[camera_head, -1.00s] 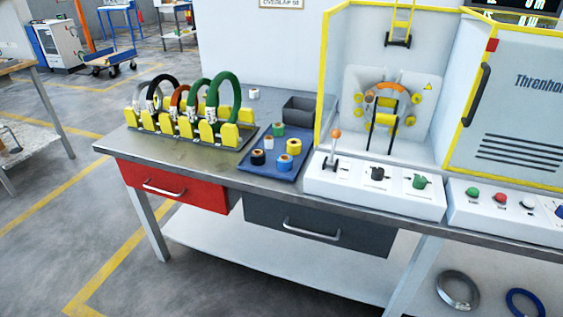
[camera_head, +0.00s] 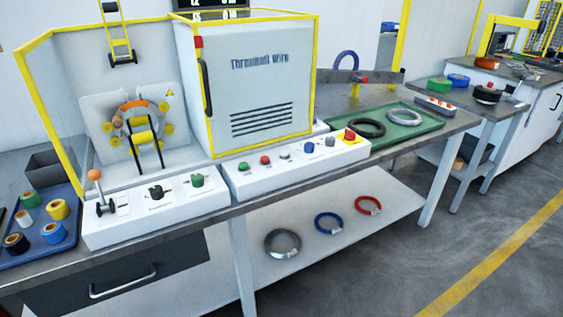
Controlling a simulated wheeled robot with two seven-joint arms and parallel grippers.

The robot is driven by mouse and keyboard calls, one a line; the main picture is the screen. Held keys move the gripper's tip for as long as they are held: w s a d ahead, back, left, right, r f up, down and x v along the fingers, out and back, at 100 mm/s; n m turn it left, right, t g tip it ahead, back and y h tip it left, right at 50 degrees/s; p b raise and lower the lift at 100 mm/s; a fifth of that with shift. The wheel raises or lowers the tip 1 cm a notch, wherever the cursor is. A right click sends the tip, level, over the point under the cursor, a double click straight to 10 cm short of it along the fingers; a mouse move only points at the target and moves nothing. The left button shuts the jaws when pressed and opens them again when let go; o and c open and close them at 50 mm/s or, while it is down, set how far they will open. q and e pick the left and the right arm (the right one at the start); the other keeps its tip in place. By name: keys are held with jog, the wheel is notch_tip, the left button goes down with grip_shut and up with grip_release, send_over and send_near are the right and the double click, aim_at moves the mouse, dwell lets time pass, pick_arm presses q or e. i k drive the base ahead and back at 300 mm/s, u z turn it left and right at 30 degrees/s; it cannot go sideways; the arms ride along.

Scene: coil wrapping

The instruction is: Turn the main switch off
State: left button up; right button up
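A red knob on a yellow plate (camera_head: 350,135) sits at the right end of the white control panel (camera_head: 290,172); it looks like the main switch, but its setting is too small to tell. Neither of my grippers is in view.
A second white panel (camera_head: 158,220) on the left has an orange-tipped lever (camera_head: 96,175) and two knobs. The yellow-framed cabinet (camera_head: 262,80) stands behind the panels. A green tray (camera_head: 400,132) with coils lies right. Open floor lies at front right.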

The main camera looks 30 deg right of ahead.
aim_at(350, 135)
jog(key=z, duration=2)
jog(key=i, duration=1.7)
jog(key=u, duration=0.6)
